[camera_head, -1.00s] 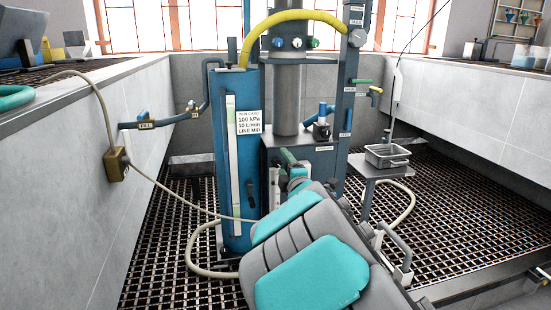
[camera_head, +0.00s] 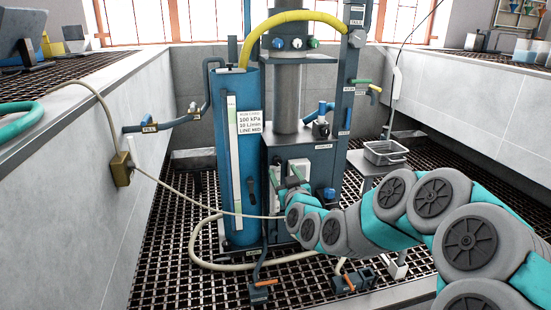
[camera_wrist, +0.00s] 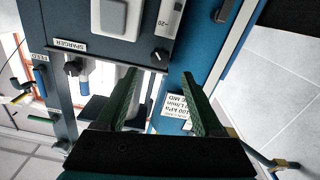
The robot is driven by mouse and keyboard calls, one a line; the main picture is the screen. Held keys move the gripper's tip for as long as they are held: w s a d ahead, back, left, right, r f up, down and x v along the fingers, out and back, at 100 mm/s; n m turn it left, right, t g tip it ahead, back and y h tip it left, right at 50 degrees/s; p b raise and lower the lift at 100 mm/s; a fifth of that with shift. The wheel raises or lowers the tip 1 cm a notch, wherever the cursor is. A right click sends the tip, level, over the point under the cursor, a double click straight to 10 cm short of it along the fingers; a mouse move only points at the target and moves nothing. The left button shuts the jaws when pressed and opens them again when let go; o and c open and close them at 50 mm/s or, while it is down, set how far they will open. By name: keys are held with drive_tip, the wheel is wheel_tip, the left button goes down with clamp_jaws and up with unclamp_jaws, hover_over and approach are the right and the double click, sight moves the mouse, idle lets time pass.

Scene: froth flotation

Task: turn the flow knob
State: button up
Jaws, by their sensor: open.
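A small black knob with a white mark (camera_wrist: 160,56) sits on the dark panel beside a white scale strip (camera_wrist: 168,18) in the wrist view; I take it for the flow knob. My gripper (camera_wrist: 158,84) is open, with its two green fingers apart and nothing between them. In the wrist picture the knob lies just beyond the fingertips, apart from them. In the head view my gripper (camera_head: 286,178) is in front of the dark cabinet (camera_head: 322,170), right of the blue cylinder (camera_head: 240,180). I cannot make out the knob clearly there.
A sparger valve (camera_head: 321,129) sits on the cabinet's upper front. A beige hose (camera_head: 190,210) runs low around the cylinder. Two orange-handled valves (camera_head: 264,285) stand at the grating in front. A metal tray (camera_head: 385,152) is to the right. Grey walls flank both sides.

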sight(278, 162)
drive_tip(key=shift+x, duration=3.9)
drive_tip(key=shift+f, duration=0.1)
clamp_jaws()
